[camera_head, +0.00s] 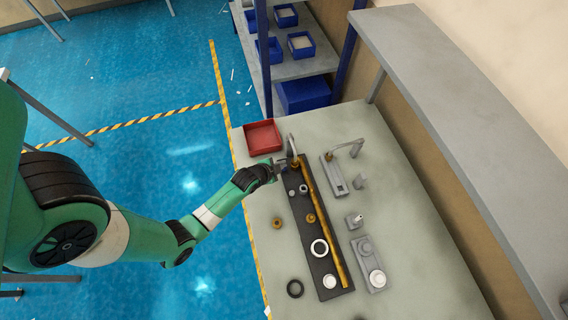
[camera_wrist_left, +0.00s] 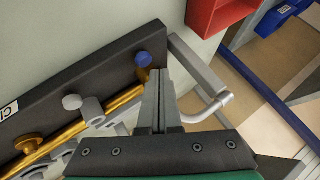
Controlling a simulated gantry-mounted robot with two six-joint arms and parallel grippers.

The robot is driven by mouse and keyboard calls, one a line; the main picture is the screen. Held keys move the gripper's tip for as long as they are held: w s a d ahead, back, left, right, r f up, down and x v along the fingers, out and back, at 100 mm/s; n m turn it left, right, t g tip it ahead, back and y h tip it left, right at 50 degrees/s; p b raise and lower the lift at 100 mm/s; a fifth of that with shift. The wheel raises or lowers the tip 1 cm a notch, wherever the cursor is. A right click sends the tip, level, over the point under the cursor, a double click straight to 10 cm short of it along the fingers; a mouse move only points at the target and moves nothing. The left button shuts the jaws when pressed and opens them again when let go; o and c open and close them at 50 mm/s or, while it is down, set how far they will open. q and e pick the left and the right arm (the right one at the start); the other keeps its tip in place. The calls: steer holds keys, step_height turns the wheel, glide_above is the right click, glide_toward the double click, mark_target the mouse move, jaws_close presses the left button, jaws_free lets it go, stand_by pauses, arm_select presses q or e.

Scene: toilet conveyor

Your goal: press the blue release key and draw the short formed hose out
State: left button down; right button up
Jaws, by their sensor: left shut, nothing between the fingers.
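The blue release key (camera_wrist_left: 143,59) is a small round knob at the end of the dark board in the left wrist view. My left gripper (camera_wrist_left: 160,72) is shut and empty, its tips right beside the key; I cannot tell whether they touch it. A pale grey bent hose (camera_wrist_left: 219,103) curves just right of the fingers, partly hidden by the gripper. In the head view the left gripper (camera_head: 287,164) is at the far end of the dark board (camera_head: 318,263), beside the upright bent hose (camera_head: 291,143). The key is not distinguishable there. My right gripper is not in view.
A brass rod (camera_head: 323,223) runs along the board. A red tray (camera_head: 262,137) stands just beyond it. Grey fixtures (camera_head: 337,175) stand to the right, one with another bent pipe (camera_head: 348,147). The table's right side is clear.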

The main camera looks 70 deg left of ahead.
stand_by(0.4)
arm_select(q)
steer(key=shift+f+b, duration=0.35)
steer(key=shift+f, duration=0.1)
steer(key=shift+f+b, duration=0.45)
steer(key=shift+f, duration=0.1)
stand_by(0.5)
stand_by(0.3)
steer(key=shift+r+p, duration=0.95)
steer(key=shift+p, duration=0.1)
step_height(320, 180, up, 5)
steer(key=p, duration=0.5)
